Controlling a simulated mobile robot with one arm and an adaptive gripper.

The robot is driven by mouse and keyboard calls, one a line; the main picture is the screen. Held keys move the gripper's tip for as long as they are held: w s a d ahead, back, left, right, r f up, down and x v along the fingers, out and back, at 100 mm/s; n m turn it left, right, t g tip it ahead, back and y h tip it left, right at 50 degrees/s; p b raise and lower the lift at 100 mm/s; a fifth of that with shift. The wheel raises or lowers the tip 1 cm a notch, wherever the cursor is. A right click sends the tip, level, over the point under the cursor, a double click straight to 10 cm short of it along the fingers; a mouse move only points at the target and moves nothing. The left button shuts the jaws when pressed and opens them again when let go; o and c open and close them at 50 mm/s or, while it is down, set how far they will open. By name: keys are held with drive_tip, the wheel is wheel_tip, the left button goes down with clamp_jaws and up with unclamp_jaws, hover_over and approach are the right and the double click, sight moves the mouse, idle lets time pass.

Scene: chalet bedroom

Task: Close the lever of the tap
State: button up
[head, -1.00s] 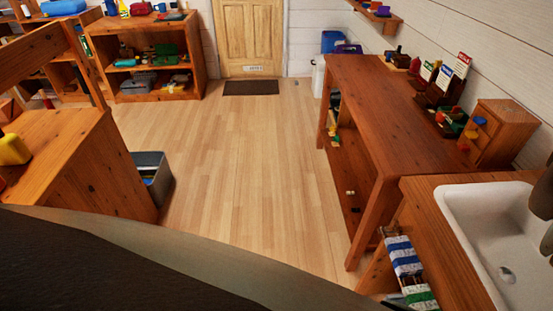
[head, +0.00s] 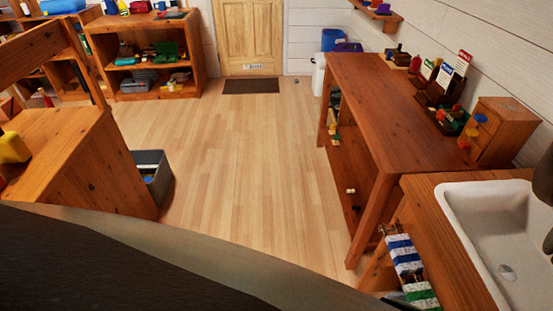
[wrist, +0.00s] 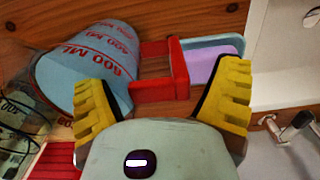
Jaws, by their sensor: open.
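My gripper (wrist: 165,80) shows in the wrist view with its two yellow ribbed fingers spread wide. It is open, with nothing held between the fingers. A small chrome metal fitting (wrist: 296,124), which looks like part of the tap, is at the right of the wrist view, to the right of the right finger and apart from it. I cannot make out which part of it is the lever. The white sink (head: 492,230) is at the right edge of the head view, and the tap cannot be made out there.
A long wooden table (head: 385,110) stands beyond the sink. The floor (head: 245,150) is clear.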

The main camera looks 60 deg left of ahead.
drive_tip(key=c, duration=1.3)
